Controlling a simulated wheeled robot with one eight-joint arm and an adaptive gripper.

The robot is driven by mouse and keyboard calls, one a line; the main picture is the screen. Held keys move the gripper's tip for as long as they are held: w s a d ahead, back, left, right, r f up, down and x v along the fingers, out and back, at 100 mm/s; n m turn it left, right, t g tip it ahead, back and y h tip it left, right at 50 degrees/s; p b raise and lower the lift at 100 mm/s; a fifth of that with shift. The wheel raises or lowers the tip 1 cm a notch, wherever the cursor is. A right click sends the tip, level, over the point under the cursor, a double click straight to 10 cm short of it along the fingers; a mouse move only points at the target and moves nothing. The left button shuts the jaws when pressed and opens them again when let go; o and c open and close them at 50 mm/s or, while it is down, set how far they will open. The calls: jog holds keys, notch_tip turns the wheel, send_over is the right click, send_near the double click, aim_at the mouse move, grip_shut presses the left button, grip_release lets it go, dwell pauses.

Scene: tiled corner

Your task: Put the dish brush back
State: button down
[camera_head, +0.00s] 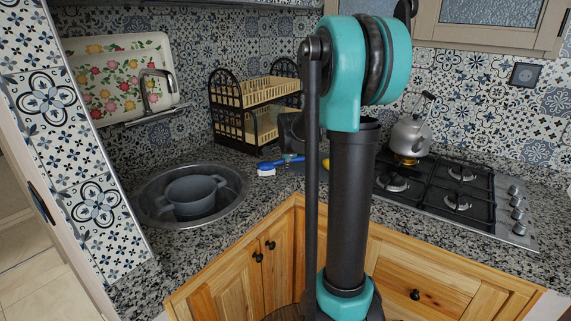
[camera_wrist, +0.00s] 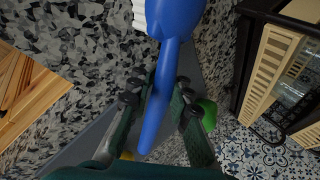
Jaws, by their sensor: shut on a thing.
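The dish brush (camera_head: 268,169) is blue with white bristles and shows left of my arm, above or at the granite counter by the sink. In the wrist view, the brush (camera_wrist: 172,22) has its blue handle running between the two dark fingers of my gripper (camera_wrist: 158,92). My gripper is shut on this handle, and the brush head points away from my palm. In the head view my gripper is small and partly hidden by my arm. I cannot tell how far the brush is above the counter.
A two-tier dish rack (camera_head: 232,125) stands behind the brush. A round sink (camera_head: 148,205) holds a grey pot (camera_head: 192,194). A kettle (camera_head: 408,136) stands on the gas hob (camera_head: 440,190) at right. A green object (camera_wrist: 209,115) lies close to my gripper.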

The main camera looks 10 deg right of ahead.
jog(key=shift+f, duration=0.15)
jog(key=c, duration=1.7)
grip_release()
jog(key=d+v, duration=0.1)
jog(key=v, duration=1.1)
jog(key=s+a+f+n+g, duration=0.1)
jog(key=s+a+f+n, duration=0.1)
jog(key=s+f+n, duration=0.7)
jog(key=s+a+f+n+g+y, duration=0.1)
jog(key=s+a+f+n, duration=0.2)
jog(key=s+f+n, duration=0.6)
jog(key=s+f, duration=0.3)
jog(key=s, duration=0.7)
jog(key=shift+a+g, duration=0.2)
jog(key=shift+g, duration=0.1)
